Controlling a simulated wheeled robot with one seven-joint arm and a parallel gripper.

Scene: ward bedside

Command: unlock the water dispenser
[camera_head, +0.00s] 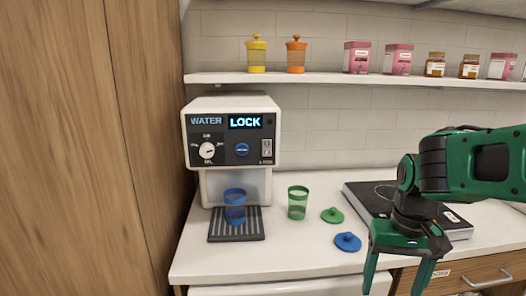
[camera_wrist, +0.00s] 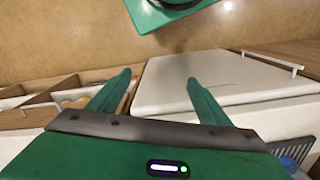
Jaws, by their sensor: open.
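The white water dispenser (camera_head: 231,152) stands on the counter at the left, beside the wooden panel. Its display (camera_head: 245,122) reads LOCK in lit letters. A blue cup (camera_head: 235,207) stands on the dark drip tray (camera_head: 222,237) under the spout area. My gripper (camera_head: 397,287) is open and empty, pointing down at the counter's front, well right of the dispenser. In the wrist view its fingers (camera_wrist: 157,90) are spread with nothing between them.
A shelf (camera_head: 340,79) with jars runs above. The wooden panel (camera_head: 90,150) closes the left side.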

